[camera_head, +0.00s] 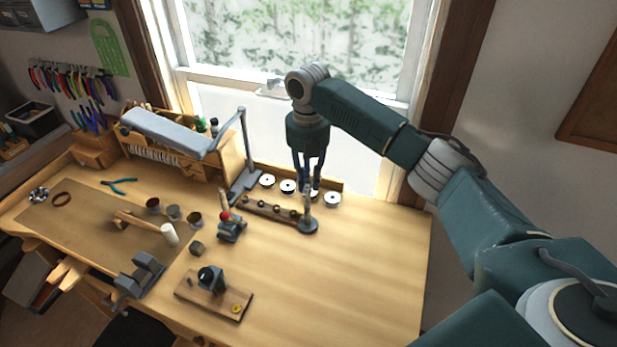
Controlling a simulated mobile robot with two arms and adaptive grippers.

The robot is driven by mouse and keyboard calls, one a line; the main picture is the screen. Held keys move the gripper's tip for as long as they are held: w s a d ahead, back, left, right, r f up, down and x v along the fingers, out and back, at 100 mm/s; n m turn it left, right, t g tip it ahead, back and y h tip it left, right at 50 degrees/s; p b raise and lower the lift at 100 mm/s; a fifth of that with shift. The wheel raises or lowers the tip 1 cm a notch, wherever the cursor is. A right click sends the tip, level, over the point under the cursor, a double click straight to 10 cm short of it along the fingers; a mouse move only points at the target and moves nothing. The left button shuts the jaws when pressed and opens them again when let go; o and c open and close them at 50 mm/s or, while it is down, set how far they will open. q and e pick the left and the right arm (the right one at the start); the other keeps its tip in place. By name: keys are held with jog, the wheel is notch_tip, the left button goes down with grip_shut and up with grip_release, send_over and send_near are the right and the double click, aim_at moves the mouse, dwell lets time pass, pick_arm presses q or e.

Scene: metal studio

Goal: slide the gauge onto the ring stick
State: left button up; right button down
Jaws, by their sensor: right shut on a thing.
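The ring stick (307,211) stands upright on a dark round base (308,227) at the right end of a low wooden rack. My right gripper (309,187) points down from above, with its fingertips close over the top of the stick. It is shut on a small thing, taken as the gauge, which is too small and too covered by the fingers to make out. I cannot tell whether the gauge is around the stick's tip or just above it. My left gripper is not in view.
The wooden rack (250,209) carries several small dark rings. Several white-topped round tins (332,198) stand behind it, close to the gripper. A lamp (246,184) and a red-topped tool (230,226) stand to the left. The bench's right side is clear.

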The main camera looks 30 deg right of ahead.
jog(key=shift+s+a+f, duration=0.1)
jog(key=shift+s+f, duration=0.2)
jog(key=shift+f, duration=0.6)
jog(key=c, duration=2)
grip_release()
jog(key=o, duration=0.4)
jog(key=shift+w, duration=0.2)
jog(key=shift+o, duration=0.6)
jog(key=shift+w, duration=0.2)
jog(key=shift+s+r, duration=0.1)
jog(key=shift+r, duration=0.5)
notch_tip(320, 180, up, 11)
